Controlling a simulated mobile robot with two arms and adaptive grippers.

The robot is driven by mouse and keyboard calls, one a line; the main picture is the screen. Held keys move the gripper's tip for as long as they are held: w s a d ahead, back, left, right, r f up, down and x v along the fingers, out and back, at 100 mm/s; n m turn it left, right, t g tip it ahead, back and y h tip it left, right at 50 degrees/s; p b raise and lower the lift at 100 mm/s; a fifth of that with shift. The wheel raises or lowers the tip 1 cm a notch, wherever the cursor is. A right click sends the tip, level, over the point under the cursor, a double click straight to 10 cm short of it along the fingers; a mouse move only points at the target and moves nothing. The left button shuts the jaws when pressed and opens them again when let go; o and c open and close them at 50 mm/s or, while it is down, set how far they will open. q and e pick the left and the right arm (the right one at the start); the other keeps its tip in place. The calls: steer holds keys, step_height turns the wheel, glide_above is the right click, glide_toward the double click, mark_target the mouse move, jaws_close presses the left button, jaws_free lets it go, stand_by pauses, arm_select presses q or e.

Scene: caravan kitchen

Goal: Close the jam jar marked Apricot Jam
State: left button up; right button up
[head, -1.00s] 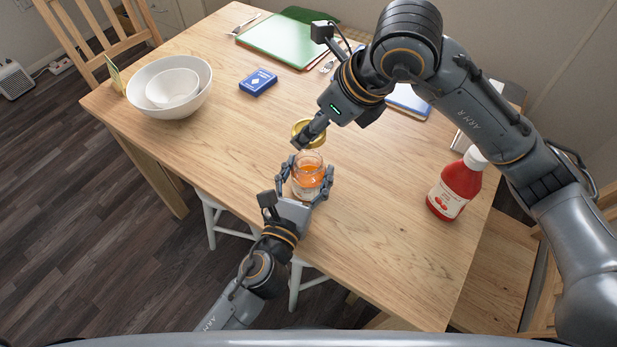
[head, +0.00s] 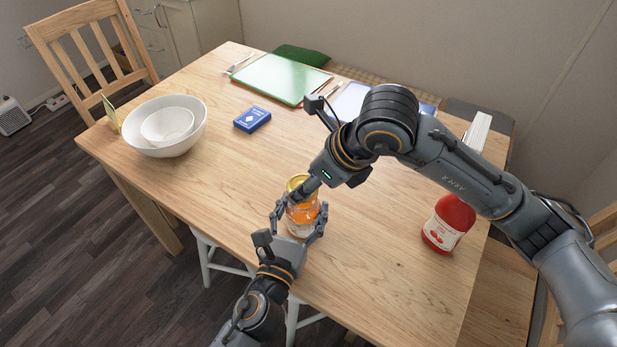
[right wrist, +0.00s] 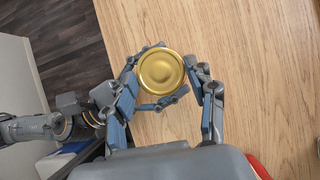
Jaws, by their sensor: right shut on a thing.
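The jam jar (head: 302,218) is glass with orange contents and stands upright near the table's front edge. Its label is too small to read. My left gripper (head: 300,217) is shut around the jar's sides from the front. A round gold lid (head: 297,182) is at the jar's mouth, and my right gripper (head: 307,186) is shut on it from above. In the right wrist view the lid (right wrist: 161,72) lies flat-on between the right fingers (right wrist: 166,85) and covers the jar. Whether the lid is seated or just above the rim, I cannot tell.
A white bowl (head: 189,140) with a smaller bowl (head: 168,125) is at the left. A blue card box (head: 252,119) and a green board (head: 281,79) lie farther back. The table around the jar is clear.

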mark_target(303, 212)
steer(key=shift+f, duration=0.9)
steer(key=shift+f, duration=0.6)
steer(key=m, duration=0.1)
steer(key=m+t+h, duration=0.1)
steer(key=m, duration=0.1)
steer(key=m+h, duration=0.1)
steer(key=shift+s+a+m+t, duration=0.25)
steer(key=shift+a+m+t, duration=0.05)
steer(key=shift+a+m, duration=0.1)
steer(key=m+t+h, duration=0.1)
steer(key=m+h, duration=0.1)
steer(key=m, duration=0.3)
steer(key=shift+a, duration=0.1)
steer(key=o, duration=0.7)
